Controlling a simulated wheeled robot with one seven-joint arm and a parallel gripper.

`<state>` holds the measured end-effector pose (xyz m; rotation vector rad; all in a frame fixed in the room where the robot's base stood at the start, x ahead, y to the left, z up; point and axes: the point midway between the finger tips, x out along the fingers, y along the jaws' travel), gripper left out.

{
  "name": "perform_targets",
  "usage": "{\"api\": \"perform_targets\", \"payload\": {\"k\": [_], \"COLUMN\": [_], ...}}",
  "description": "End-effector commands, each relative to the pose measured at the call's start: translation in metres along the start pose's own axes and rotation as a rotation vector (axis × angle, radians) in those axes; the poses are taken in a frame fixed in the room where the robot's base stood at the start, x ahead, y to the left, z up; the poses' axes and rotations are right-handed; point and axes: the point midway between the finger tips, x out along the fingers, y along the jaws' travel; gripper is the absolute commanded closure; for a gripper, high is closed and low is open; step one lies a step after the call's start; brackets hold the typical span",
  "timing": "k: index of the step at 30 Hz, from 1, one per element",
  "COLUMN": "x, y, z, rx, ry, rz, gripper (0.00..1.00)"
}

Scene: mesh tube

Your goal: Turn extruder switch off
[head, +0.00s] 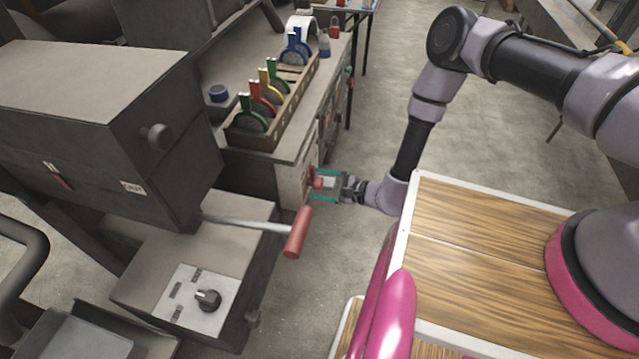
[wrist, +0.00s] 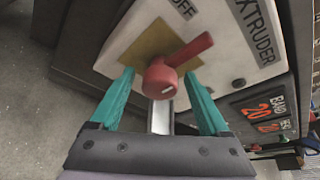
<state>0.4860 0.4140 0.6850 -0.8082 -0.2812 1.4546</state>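The extruder switch (wrist: 165,77) is a red rotary handle on a yellow square, set in a white panel (wrist: 228,35) marked "EXTRUDER" and "OFF" in the wrist view. Its lever points up and to the right in that view, to the right of the "OFF" word. My gripper (wrist: 160,95) is open, its two teal fingers on either side of the red knob. I cannot tell whether they touch it. In the head view my gripper (head: 322,186) is at the bench's end panel, and the red switch (head: 318,182) shows between the fingers.
A red-handled lever (head: 297,232) sticks out from the grey machine (head: 100,110) at left, close to my gripper. A control box with a black knob (head: 208,299) sits below it. Floor right of the bench is clear.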

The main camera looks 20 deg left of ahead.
Motion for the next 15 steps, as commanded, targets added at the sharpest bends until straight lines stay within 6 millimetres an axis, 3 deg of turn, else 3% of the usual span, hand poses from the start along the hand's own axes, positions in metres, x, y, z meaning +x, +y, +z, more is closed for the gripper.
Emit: {"api": "perform_targets", "payload": {"k": [9,15], "x": [-0.004,-0.034], "y": [0.000,0.000], "z": [0.000,-0.001], "rx": [0.001,0.003], "ry": [0.001,0.003], "rz": [0.000,0.001], "gripper": [0.21,0.21]}}
